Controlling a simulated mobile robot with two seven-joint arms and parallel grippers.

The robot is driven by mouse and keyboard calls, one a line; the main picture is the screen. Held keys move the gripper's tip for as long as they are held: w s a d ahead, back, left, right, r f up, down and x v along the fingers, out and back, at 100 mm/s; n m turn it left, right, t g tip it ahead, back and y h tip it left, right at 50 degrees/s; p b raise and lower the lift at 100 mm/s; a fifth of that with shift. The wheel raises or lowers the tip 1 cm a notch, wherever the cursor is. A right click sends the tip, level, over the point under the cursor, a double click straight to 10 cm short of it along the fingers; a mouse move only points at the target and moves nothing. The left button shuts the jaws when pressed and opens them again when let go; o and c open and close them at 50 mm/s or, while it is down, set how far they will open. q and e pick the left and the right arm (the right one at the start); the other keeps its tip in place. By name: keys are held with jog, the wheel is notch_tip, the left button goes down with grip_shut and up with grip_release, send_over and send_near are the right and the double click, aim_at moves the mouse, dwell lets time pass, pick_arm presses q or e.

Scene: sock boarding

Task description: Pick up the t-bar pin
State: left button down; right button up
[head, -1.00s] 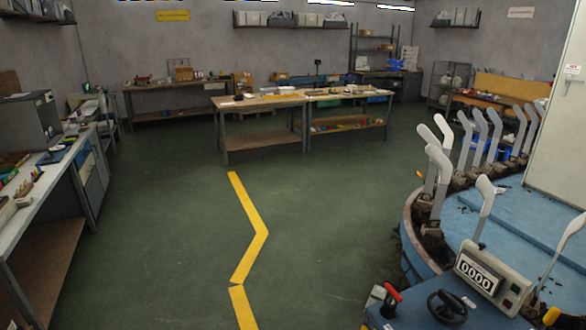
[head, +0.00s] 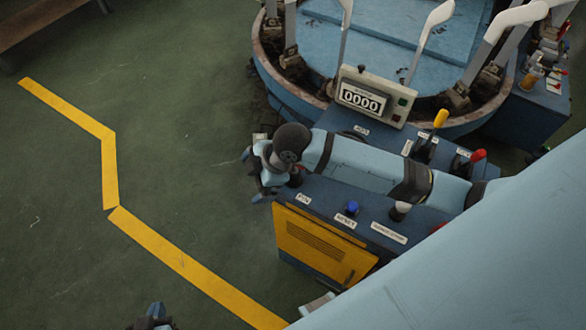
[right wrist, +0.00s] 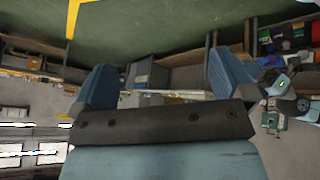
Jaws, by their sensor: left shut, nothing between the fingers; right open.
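I cannot make out a t-bar pin in either view. My right arm lies across the blue control console (head: 320,205) in the head view, and its gripper (head: 252,177) hangs past the console's left edge, above the green floor. In the right wrist view its two blue fingers (right wrist: 163,85) stand wide apart with nothing between them. My left gripper (head: 152,318) shows only in part at the bottom edge of the head view, shut and over the floor. My right arm hides part of the console top.
The console carries a counter box (head: 362,97) reading 0000, a yellow-topped lever (head: 440,118), a red-topped lever (head: 478,155) and a blue knob (head: 352,207). Behind it is the round blue platform (head: 395,50) with upright white forms (head: 436,20). The floor at left is clear, with a yellow line (head: 110,170).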

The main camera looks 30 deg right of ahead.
jog(key=w+d+r+n+g+h+b, duration=0.25)
jog(key=d+r+n+g+h, duration=0.3)
jog(key=d, duration=0.55)
jog(key=t, duration=0.2)
send_over(293, 170)
jog(key=shift+n, duration=0.25)
jog(key=f, duration=0.7)
jog(key=shift+w+a, duration=0.1)
jog(key=shift+a, duration=0.15)
jog(key=f, duration=0.2)
jog(key=d+f, duration=0.1)
jog(key=f, duration=0.1)
jog(key=shift+w+f+p, duration=0.1)
jog(key=shift+w+p, duration=0.05)
jog(key=shift+p, duration=0.2)
jog(key=shift+f, duration=0.6)
jog(key=c, duration=0.7)
jog(key=shift+r, duration=0.15)
